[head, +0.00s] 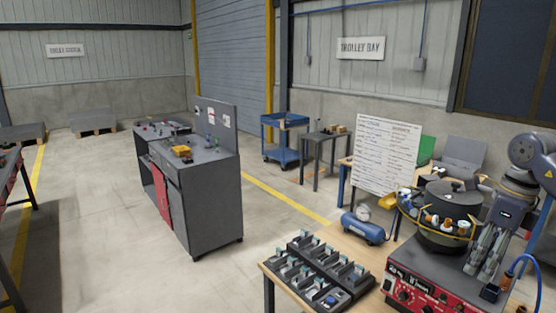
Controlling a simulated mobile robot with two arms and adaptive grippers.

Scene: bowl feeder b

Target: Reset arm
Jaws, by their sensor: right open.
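My right gripper (478,272) hangs at the right side of the head view, fingers pointing down. It is open, and nothing shows between its fingers. It is in front of the right side of the dark bowl feeder (436,238), over the red-fronted control box (408,291). Whether the fingers touch the box top cannot be told. My right arm comes in from the right edge. My left gripper is not in view.
A blue hose (511,268) curves at the right. A grey workbench (212,205) stands on open floor at centre left.

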